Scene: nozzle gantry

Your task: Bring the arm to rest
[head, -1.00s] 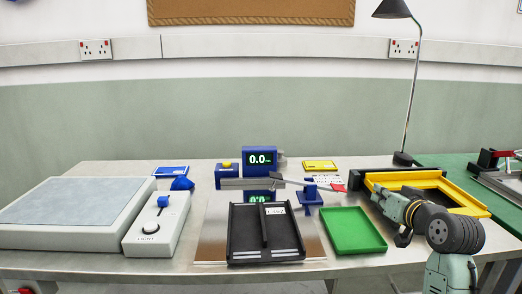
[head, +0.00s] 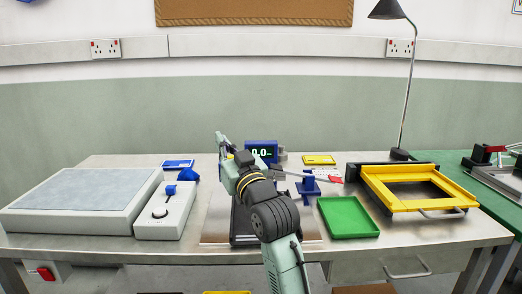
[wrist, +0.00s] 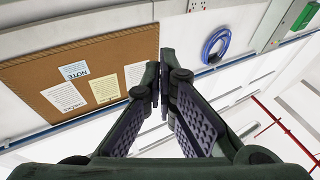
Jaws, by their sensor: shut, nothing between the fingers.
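My gripper (head: 222,141) is raised above the middle of the bench in the head view, its arm reaching up from the front. In the wrist view its two fingers (wrist: 162,85) meet at the tips, with nothing between them. The wrist camera looks up at the wall, with a cork board (wrist: 80,80) holding several notes and a coiled blue cable (wrist: 215,46). My arm hides most of the black tray (head: 240,220) and part of the blue display unit (head: 262,151).
A green tray (head: 348,218) and a yellow frame (head: 415,205) lie on the right of the bench. A light grey box (head: 75,200) and a control box (head: 165,212) stand on the left. A lamp (head: 407,90) rises at the back right.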

